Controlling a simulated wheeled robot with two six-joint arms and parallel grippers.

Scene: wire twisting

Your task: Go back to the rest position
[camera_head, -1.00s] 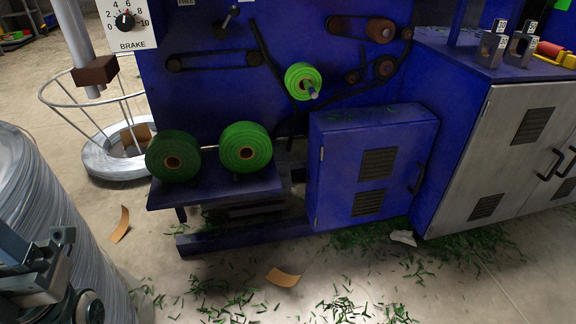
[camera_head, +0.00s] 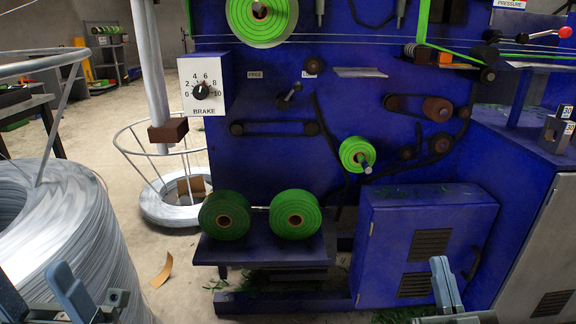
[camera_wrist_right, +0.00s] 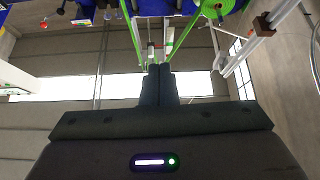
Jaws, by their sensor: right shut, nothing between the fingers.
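My right gripper (camera_head: 445,285) shows at the bottom right of the head view, in front of the blue cabinet door. In the right wrist view its two dark fingers (camera_wrist_right: 157,85) lie together with nothing between them. No object is seen in either gripper.
A blue machine (camera_head: 280,165) fills the middle, with green spools (camera_head: 224,215) on a low shelf and a blue cabinet (camera_head: 425,240). A large wire coil (camera_head: 70,225) stands close at the left. Open floor (camera_head: 145,240) shows between coil and machine.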

